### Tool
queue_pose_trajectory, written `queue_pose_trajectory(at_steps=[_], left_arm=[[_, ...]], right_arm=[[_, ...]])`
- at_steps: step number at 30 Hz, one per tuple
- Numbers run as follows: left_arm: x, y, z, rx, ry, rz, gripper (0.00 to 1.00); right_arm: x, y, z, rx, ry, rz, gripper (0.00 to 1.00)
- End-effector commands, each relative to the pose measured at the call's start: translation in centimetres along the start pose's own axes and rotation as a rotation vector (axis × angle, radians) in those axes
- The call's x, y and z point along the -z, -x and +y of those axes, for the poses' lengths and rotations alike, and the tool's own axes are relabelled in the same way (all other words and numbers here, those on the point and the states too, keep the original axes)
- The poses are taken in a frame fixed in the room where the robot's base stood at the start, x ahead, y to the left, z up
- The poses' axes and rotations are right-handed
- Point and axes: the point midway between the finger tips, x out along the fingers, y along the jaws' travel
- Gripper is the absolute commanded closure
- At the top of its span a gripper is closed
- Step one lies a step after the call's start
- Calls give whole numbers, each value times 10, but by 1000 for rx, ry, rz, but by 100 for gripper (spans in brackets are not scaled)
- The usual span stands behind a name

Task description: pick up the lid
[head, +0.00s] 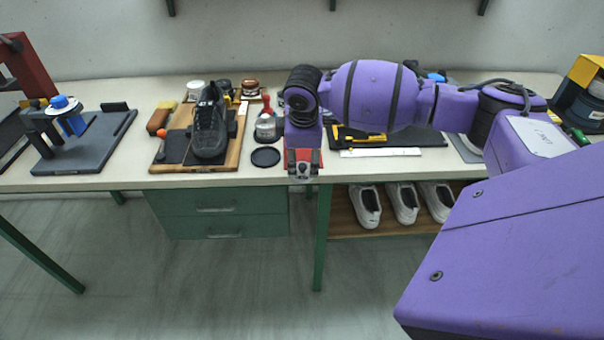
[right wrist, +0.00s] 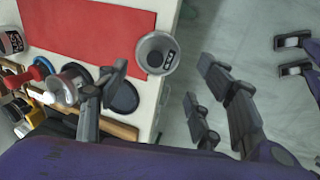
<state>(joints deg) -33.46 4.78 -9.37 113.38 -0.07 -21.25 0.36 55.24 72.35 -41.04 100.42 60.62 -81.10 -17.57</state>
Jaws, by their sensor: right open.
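The lid (head: 265,157) is a flat black disc lying on the table near its front edge, left of my right arm in the head view. In the right wrist view the lid (right wrist: 124,97) shows partly behind one finger. My right gripper (head: 303,171) is small and partly hidden by its wrist in the head view, to the right of the lid. In the right wrist view my right gripper (right wrist: 150,84) is wide open and empty, one finger over the table by the lid, the other over the floor. My left gripper is not in view.
A glass jar (head: 267,128) stands just behind the lid. A grey round tin (right wrist: 157,53) is by the red mat (right wrist: 95,30) near the table edge. A wooden board (head: 235,150) with a black shoe (head: 208,128) lies left of the lid. White shoes (head: 404,203) sit on the shelf below.

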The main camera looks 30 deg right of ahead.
Motion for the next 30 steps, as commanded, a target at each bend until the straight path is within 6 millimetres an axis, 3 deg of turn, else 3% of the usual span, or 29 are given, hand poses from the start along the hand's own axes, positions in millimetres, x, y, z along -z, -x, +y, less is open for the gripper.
queue_pose_trajectory(at_steps=[5,12,22,30], left_arm=[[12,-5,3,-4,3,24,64],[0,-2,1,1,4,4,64],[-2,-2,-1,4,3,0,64],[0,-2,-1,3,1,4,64]], right_arm=[[0,-22,-1,3,3,-1,39],[1,-58,1,3,3,-1,39],[1,-67,2,0,6,0,39],[1,-66,2,0,6,0,72]])
